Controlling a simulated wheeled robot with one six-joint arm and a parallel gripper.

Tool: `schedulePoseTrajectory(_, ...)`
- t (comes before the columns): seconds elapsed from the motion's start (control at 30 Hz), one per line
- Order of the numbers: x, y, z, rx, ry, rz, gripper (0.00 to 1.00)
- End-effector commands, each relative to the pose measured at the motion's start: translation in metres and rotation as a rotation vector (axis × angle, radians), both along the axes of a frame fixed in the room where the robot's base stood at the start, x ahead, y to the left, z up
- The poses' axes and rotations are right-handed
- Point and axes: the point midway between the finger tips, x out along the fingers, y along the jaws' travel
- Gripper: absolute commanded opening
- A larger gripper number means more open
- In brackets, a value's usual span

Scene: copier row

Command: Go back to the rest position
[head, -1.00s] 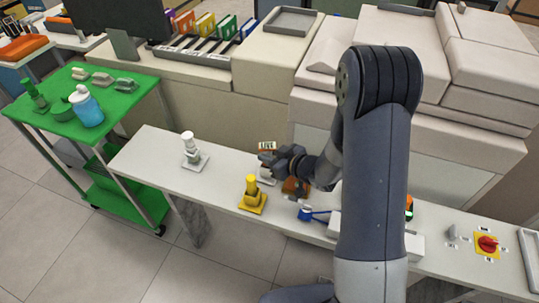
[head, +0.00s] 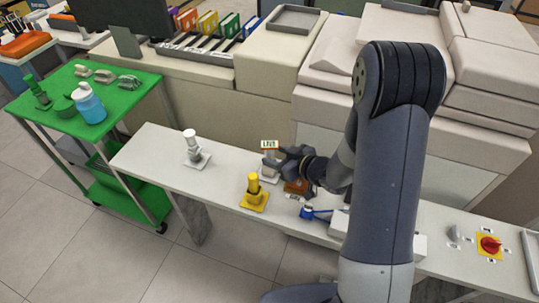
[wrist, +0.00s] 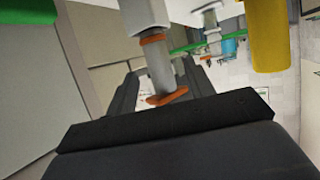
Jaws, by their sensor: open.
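My gripper (head: 276,159) is over the middle of the long white bench (head: 152,152), level with its back half. In the wrist view its two dark fingers (wrist: 156,82) stand apart. A grey-white post with orange rings (wrist: 160,68) shows between or just beyond them; I cannot tell whether they touch it. In the head view a small "LIVE" sign (head: 269,144) shows just above the fingers, and a pale stand (head: 269,175) is partly hidden below them.
A yellow stand (head: 254,191) and a white stand (head: 193,151) are left of my gripper. A blue item (head: 307,212) lies nearby on the right. A red knob on a yellow plate (head: 489,245) is far right. A green cart (head: 90,120) stands left; copiers are behind.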

Motion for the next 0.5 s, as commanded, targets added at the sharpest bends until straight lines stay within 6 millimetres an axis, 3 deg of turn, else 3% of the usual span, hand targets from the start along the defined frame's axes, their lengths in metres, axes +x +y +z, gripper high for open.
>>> schedulePoseTrajectory(0.2,-0.029,-0.032,0.019,-0.001,-0.002,-0.005,0.50)
schedulePoseTrajectory(0.5,-0.050,-0.053,0.031,0.001,-0.001,-0.002,0.50)
